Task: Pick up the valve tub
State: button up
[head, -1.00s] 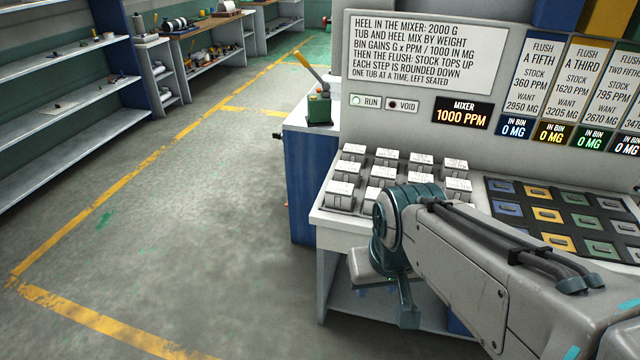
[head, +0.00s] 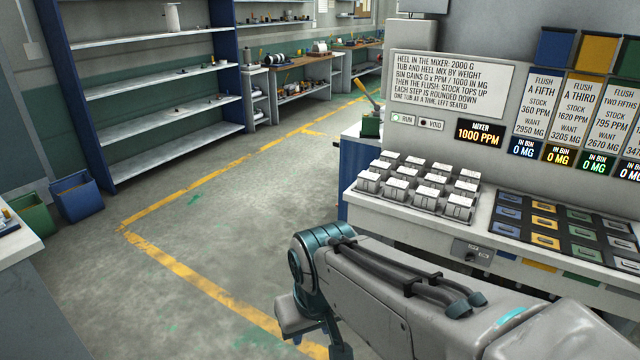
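Several small white tubs with printed lids (head: 420,183) stand in rows on the left part of the machine's counter. Their labels are too small to read, so I cannot tell which is the valve tub. My gripper (head: 318,345) is at the bottom of the head view, low and in front of the counter, apart from the tubs. Its fingers are mostly hidden or cut off by the frame edge, and I cannot see whether they are open.
A dark tray (head: 560,228) with coloured slots lies right of the tubs. A sign panel (head: 452,85) and a mixer display (head: 480,134) reading 1000 PPM stand behind. Shelves (head: 150,90) line the left wall. The floor (head: 220,220) between is clear.

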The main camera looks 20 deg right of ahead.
aim_at(367, 182)
jog(key=u, duration=0.2)
jog(key=i, duration=1.3)
jog(key=z, duration=0.3)
jog(key=i, duration=1.25)
jog(key=z, duration=1.65)
jog(key=i, duration=0.75)
jog(key=z, duration=0.7)
